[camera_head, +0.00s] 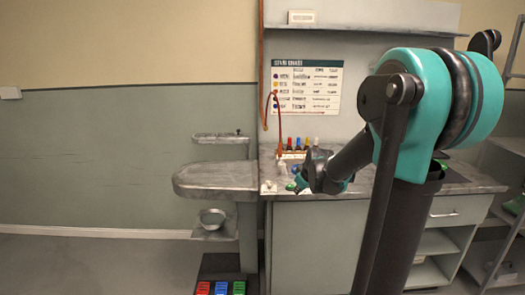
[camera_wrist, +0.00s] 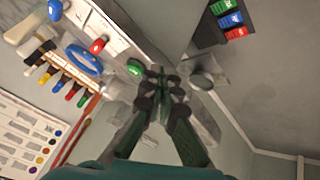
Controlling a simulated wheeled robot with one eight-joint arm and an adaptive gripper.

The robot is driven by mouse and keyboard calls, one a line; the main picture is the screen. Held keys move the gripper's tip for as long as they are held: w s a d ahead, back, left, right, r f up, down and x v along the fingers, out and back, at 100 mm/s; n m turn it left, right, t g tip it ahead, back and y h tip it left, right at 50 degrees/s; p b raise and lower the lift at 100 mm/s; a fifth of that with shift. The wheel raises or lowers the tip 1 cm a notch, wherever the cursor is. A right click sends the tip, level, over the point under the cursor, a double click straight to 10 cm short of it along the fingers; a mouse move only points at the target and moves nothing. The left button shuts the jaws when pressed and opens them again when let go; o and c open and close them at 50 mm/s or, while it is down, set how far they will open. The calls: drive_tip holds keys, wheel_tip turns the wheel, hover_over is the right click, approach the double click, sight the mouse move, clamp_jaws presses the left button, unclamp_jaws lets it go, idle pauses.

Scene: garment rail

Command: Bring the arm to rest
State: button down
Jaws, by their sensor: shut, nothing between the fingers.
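My gripper (camera_head: 302,183) is at the end of my arm, over the front of the grey counter (camera_head: 225,182) in the head view. In the wrist view its dark fingers (camera_wrist: 163,78) are together with nothing between them. A small green object (camera_wrist: 135,68) shows just left of the fingertips in the wrist view; I cannot tell the gap in depth. My arm is bent, and its large teal joint covers the right part of the head view.
A rack of coloured-capped bottles (camera_wrist: 62,75) and a blue ring (camera_wrist: 84,60) are near the gripper. A metal bowl (camera_head: 212,219) sits on a low shelf. Red, blue and green blocks (camera_head: 221,288) are on the floor-level dark tray. Open floor lies left.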

drive_tip(key=s+d+f+m+g, duration=0.1)
drive_tip(key=s+f+m, duration=0.1)
drive_tip(key=s, duration=0.7)
drive_tip(key=s+f+m+g+h, duration=0.1)
drive_tip(key=s+f+m, duration=0.2)
drive_tip(key=s, duration=0.6)
drive_tip(key=s+d+f+m+g, duration=0.1)
drive_tip(key=s+f+m, duration=0.1)
drive_tip(key=s+f, duration=0.3)
drive_tip(key=s, duration=0.4)
drive_tip(key=shift+s+d, duration=0.15)
drive_tip(key=shift+d, duration=0.2)
